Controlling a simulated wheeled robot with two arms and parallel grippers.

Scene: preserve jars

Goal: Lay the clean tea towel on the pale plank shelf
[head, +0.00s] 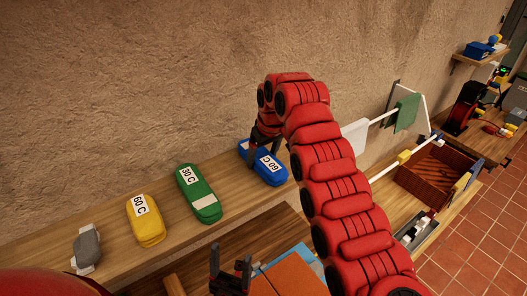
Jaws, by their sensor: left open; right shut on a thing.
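A blue folded bundle (278,178) with a white label, whose print looks upside down, is at the right end of the pale plank shelf (111,245). My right gripper (263,148) reaches over from above and is shut on this bundle, partly hiding it. The bundle seems to rest on the plank, but I cannot tell if it bears fully. I cannot tell for sure that it is the tea towel. My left gripper (230,278) is open and empty at the bottom, in front of the shelf.
On the plank lie a green bundle (199,197) marked 30 C, a yellow bundle (146,224) marked 60 C and a grey bundle (88,247). A green cloth (407,112) hangs on a white rail at right. A brown crate (437,172) stands below it.

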